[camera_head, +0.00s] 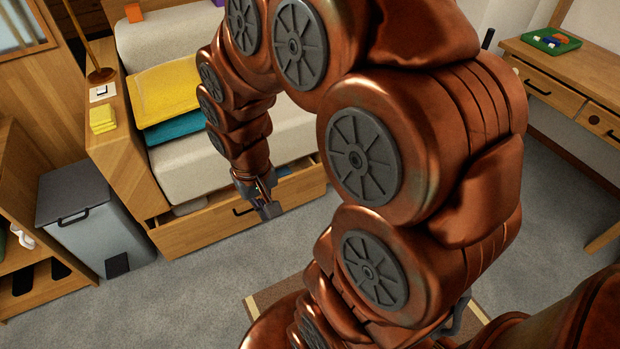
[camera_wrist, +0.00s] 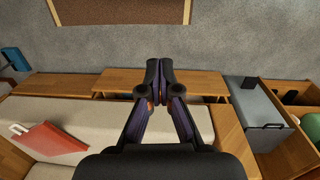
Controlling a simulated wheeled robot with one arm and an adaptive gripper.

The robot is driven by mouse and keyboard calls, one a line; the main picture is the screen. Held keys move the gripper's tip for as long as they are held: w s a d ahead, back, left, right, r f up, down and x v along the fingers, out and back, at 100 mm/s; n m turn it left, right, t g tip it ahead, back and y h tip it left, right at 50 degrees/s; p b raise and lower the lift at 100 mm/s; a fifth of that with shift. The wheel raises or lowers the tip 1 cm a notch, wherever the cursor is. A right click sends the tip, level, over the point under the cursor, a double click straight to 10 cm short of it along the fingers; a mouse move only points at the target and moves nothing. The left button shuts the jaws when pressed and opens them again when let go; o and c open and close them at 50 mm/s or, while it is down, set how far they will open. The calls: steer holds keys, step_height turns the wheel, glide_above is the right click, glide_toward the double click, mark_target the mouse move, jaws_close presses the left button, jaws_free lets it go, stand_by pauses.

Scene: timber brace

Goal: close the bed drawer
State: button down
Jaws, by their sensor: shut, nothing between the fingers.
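The bed drawer (camera_head: 195,232) is a light wooden drawer low under the bed, with a dark bar handle. It stands partly pulled out, and a strip of its inside shows behind its front. In the wrist view the drawer front (camera_wrist: 118,82) is a wooden band along the bed's edge. My gripper (camera_head: 270,211) is shut and empty, pointing down at the drawer front near the handle and hiding part of it. In the wrist view my gripper's tips (camera_wrist: 159,66) meet over the front's outer edge; I cannot tell whether they touch it.
The bed (camera_head: 190,168) carries a yellow cushion (camera_head: 163,90) and a teal one (camera_head: 176,127). A grey bin (camera_head: 95,228) stands left of the drawer. A desk (camera_head: 570,68) is at the right.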

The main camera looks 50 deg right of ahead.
steer(key=w+d+f+m+t+b, duration=0.3)
steer(key=w+d+f+m+b, duration=0.15)
steer(key=w+d+f, duration=0.7)
steer(key=m+t+h+b, duration=0.3)
steer(key=m+t+b, duration=0.65)
steer(key=m, duration=0.45)
glide_toward(308, 172)
steer(key=shift+g, duration=0.25)
steer(key=b+x, duration=0.5)
steer(key=shift+f, duration=0.6)
steer(key=shift+w+d+b, duration=0.2)
steer(key=shift+w+b, duration=0.25)
steer(key=shift+w, duration=0.15)
steer(key=shift+w+r, duration=0.1)
steer(key=shift+w, duration=0.05)
